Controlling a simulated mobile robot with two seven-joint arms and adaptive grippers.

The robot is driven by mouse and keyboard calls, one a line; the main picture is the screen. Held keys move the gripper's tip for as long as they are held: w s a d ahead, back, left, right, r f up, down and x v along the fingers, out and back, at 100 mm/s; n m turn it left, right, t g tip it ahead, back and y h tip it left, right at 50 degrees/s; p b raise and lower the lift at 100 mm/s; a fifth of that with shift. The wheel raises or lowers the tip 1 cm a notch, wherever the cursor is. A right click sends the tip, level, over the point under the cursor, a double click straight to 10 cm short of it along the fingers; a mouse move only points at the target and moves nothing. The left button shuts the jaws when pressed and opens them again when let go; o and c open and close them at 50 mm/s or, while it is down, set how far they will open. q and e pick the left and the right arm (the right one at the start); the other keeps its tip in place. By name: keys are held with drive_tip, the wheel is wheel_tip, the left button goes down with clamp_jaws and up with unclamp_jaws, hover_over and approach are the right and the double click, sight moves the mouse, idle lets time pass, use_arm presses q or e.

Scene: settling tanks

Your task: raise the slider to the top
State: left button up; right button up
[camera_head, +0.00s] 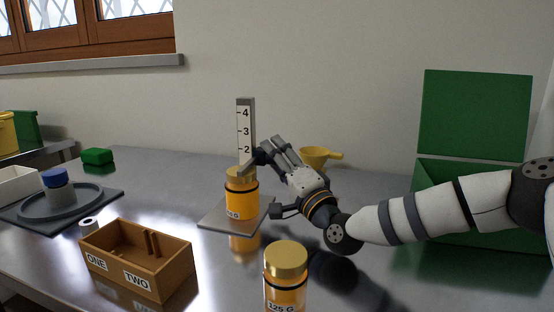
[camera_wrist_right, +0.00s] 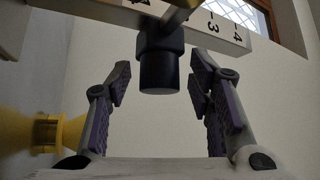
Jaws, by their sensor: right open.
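An upright grey post (camera_head: 246,130) with a white scale showing 2, 3 and 4 stands on a flat base plate (camera_head: 214,218). In the right wrist view the post (camera_wrist_right: 110,14) crosses the top of the picture. My right gripper (camera_head: 262,184) is open beside the lower post. Its fingers lie on either side of the knob, with gaps visible. In the head view the slider is largely hidden by the jar and gripper. My left gripper is not in view.
An orange jar (camera_head: 241,199) with a gold lid stands right in front of the post; another jar (camera_head: 286,277) is nearer. A wooden box (camera_head: 140,262) is front left. A yellow cup (camera_head: 313,158) and open green box (camera_head: 475,172) are right of the post.

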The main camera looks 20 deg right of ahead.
clamp_jaws()
wheel_tip(320, 180, up, 10)
drive_tip(key=p, duration=0.3)
drive_tip(key=shift+s+f, duration=0.1)
drive_tip(key=shift+f, duration=0.05)
drive_tip(key=shift+r+p, duration=0.35)
drive_tip(key=shift+r, duration=0.15)
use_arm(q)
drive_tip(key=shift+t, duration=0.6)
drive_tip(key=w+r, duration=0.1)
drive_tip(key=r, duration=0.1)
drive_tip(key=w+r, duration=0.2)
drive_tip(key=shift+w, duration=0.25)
use_arm(e)
drive_tip(key=shift+f, duration=0.1)
